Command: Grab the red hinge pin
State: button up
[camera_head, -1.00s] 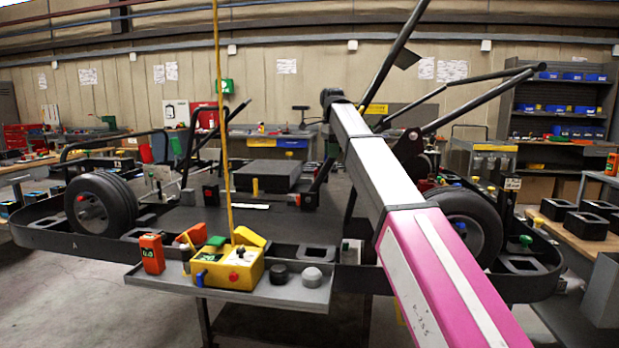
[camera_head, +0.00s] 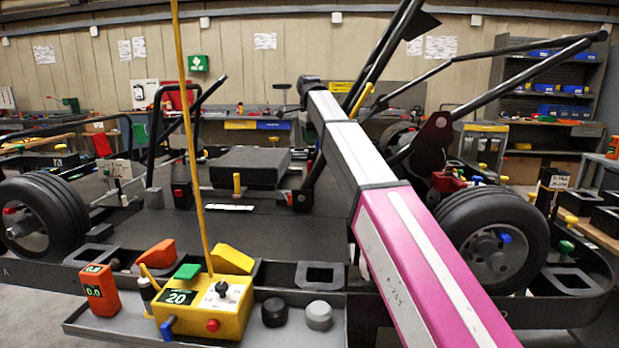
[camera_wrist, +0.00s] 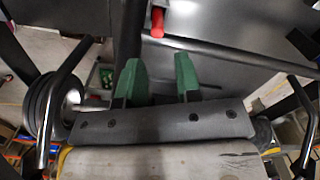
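A small red cylinder (camera_wrist: 157,21), which looks like the red hinge pin, shows at the top of the wrist view, beside a dark panel edge. My gripper (camera_wrist: 158,72) has two green fingers standing apart with nothing between them. The red cylinder is beyond the fingertips, roughly in line with the gap, and not touched. In the head view my arm reaches forward over the kart, and I cannot make out the gripper there. I cannot tell for sure which red part in the head view is the pin.
The dark kart frame fills the middle, with a left wheel (camera_head: 42,218) and a right wheel (camera_head: 494,238). A grey tray (camera_head: 110,325) in front bears a yellow control box (camera_head: 225,310), an orange meter (camera_head: 101,290) and two knobs. A yellow pole (camera_head: 191,130) rises at left.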

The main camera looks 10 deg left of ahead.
notch_tip(320, 180, down, 7)
jog(key=shift+s+d+f, duration=0.15)
jog(key=shift+f, duration=0.05)
grip_shut()
